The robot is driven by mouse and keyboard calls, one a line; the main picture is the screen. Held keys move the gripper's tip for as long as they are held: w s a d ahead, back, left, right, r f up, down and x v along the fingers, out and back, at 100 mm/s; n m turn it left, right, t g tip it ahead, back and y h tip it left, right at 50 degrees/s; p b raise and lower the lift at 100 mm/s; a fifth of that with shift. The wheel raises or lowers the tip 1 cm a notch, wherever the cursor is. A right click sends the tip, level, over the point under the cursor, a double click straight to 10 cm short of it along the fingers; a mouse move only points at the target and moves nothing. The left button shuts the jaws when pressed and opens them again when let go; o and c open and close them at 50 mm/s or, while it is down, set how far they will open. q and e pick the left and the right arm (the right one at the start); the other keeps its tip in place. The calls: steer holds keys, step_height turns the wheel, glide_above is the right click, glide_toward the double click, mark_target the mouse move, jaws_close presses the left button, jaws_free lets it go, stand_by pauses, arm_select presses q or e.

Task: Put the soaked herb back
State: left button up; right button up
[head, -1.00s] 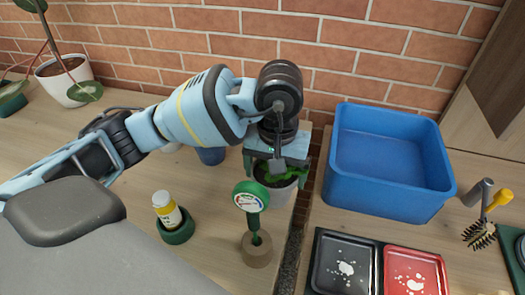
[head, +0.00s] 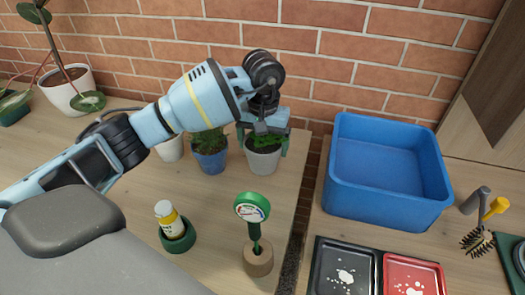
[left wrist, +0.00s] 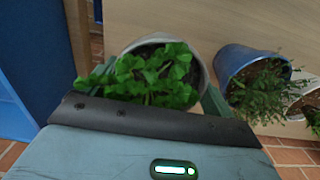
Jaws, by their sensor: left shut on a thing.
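My left gripper (head: 263,143) is shut on a pale grey pot (head: 263,165) with a leafy green herb, holding it upright by its upper sides. In the left wrist view the herb (left wrist: 150,75) fills much of the grey pot (left wrist: 150,42) between the fingers. The pot is just right of a blue pot (head: 211,160) with another herb; whether its base touches the table is unclear. A white pot (head: 171,150) is left of the blue one, partly behind my arm. The blue pot (left wrist: 232,62) also shows in the left wrist view. My right gripper is not in view.
A blue tub (head: 385,205) stands right of the table gap. A round-dial meter (head: 252,208) stands in a wooden holder (head: 258,262). A yellow-and-white bottle (head: 168,218) sits in a green holder (head: 178,243). Black (head: 345,270) and red (head: 412,278) trays lie in front. A large white planter (head: 66,90) is far left.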

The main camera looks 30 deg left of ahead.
mark_target(263, 143)
arm_select(q)
steer(key=shift+w+a+f, duration=0.15)
steer(key=shift+w+f, duration=0.05)
steer(key=shift+f, duration=1.5)
steer(key=shift+f, duration=0.1)
steer(key=o, duration=1.1)
steer(key=shift+f, duration=0.1)
step_height(263, 143, up, 12)
steer(key=shift+r, duration=0.15)
